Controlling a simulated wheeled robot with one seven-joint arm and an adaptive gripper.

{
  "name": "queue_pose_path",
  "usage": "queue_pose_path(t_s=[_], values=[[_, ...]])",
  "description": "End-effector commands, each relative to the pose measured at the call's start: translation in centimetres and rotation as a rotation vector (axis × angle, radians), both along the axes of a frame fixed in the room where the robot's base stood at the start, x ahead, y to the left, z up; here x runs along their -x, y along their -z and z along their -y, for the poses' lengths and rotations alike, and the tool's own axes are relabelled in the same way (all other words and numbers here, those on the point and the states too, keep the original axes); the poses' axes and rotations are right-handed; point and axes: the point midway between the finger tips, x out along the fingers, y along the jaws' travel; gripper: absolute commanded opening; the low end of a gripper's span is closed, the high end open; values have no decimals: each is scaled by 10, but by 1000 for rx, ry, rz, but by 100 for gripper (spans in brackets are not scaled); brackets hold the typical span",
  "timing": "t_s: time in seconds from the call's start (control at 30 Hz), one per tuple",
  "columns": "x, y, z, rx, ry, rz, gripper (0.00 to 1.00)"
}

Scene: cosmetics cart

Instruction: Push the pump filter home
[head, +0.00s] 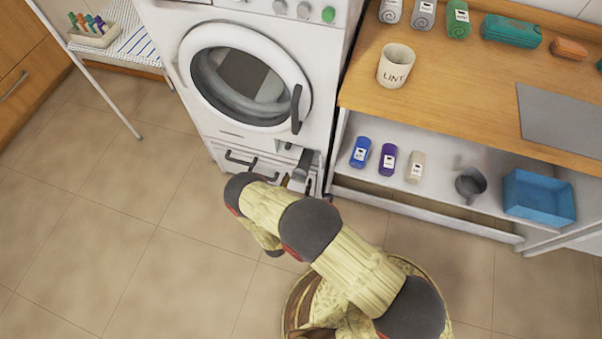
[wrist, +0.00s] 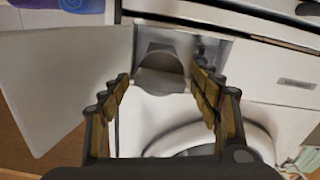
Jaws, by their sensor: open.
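The pump filter (wrist: 160,72) is a grey round piece with a raised grip. It sits in an opening low on the white washing machine (head: 222,125), in the upper middle of the wrist view. How far it sticks out is hard to tell. My gripper (wrist: 162,82) is open, its two fingers to the left and right of the filter in that view. I see no clear contact between fingers and filter. In the head view my arm reaches the machine's lower right corner and mostly hides the gripper and the filter.
A pale flat panel (wrist: 70,82) stands left of the fingers in the wrist view. The round washer door (head: 245,78) is above the work spot in the head view. A shelf with bottles (head: 388,160) and a blue bin (head: 538,197) is right. Floor at left is clear.

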Motion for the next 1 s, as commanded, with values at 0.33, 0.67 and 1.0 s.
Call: queue_pose_path(t_s=[0.33,0.67,1.0], values=[[-40,2,15,0,1,-1,63],[-44,0,16,0,-1,-1,63],[-44,0,16,-1,-1,-1,45]])
